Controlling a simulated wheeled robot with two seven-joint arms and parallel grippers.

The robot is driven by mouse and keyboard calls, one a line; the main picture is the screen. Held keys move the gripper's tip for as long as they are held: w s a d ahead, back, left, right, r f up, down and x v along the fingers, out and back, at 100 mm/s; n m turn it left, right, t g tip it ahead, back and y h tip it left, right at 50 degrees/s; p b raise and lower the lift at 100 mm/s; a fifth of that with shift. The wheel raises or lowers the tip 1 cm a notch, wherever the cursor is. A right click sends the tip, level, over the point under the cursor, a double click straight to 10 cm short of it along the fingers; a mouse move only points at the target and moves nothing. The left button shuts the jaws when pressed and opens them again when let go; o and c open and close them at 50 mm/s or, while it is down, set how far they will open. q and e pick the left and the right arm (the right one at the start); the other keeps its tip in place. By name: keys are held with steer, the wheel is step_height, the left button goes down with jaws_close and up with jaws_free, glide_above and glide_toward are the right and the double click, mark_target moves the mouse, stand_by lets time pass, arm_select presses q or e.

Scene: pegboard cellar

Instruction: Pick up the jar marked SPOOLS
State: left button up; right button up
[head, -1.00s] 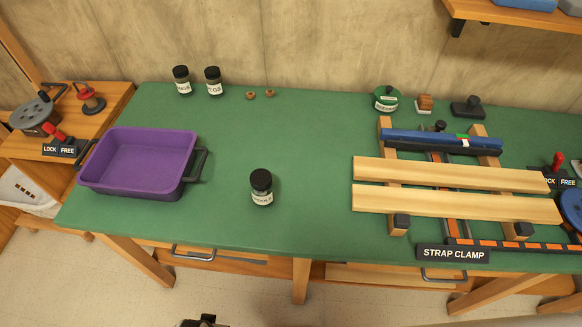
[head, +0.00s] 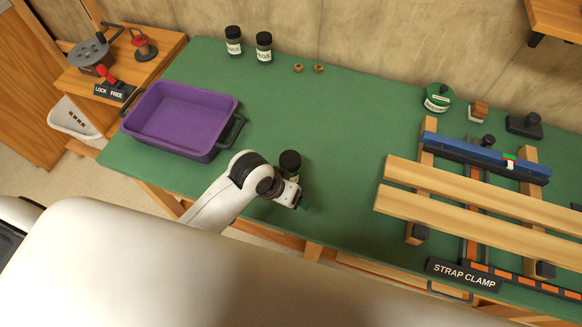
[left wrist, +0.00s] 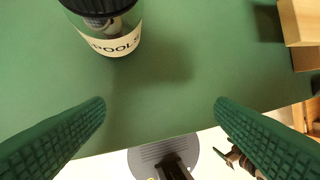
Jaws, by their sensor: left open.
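The jar marked SPOOLS (head: 290,164) stands upright on the green bench, a clear jar with a black lid and white label. In the head view my arm partly hides it. In the left wrist view the jar (left wrist: 112,28) is at the upper left, its label reading "POOLS", its top cut off by the frame edge. My left gripper (head: 303,203) is just in front of the jar. Its green ribbed fingers (left wrist: 160,108) are wide apart with nothing between them, and the jar is beyond the fingertips, apart from them. My right gripper is not in view.
A purple tray (head: 152,143) is to the left. Two similar dark-lidded jars (head: 249,46) stand at the back. The strap clamp rig with wooden boards (head: 480,221) fills the right side. The bench between jar and boards is clear.

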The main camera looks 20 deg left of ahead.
mark_target(290, 158)
arm_select(q)
steer(key=w+r+n+g+y, duration=0.1)
steer(key=w+r, duration=0.2)
steer(key=w+a+r+n+g+y, duration=0.1)
steer(key=w+r, duration=0.2)
steer(key=w, duration=0.1)
steer(key=w+a+r+y, duration=0.1)
steer(key=w+r, duration=0.2)
steer(key=r, duration=0.1)
steer(key=shift+w+n+g+p, duration=0.15)
steer(key=shift+n+g+p, duration=0.2)
steer(key=shift+n+g, duration=0.05)
steer(key=shift+f, duration=0.15)
step_height(290, 158, down, 6)
steer(key=shift+r+p, duration=0.1)
steer(key=shift+p, duration=0.55)
steer(key=shift+f+p, duration=0.3)
steer(key=shift+f, duration=0.35)
steer(key=f, duration=0.2)
steer(key=f+p, duration=0.1)
steer(key=shift+s+f, duration=0.25)
steer(key=shift+f, duration=0.4)
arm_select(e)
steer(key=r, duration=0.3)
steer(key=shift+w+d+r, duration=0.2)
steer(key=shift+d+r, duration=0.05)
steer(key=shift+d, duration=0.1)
arm_select(q)
steer(key=shift+c, duration=0.5)
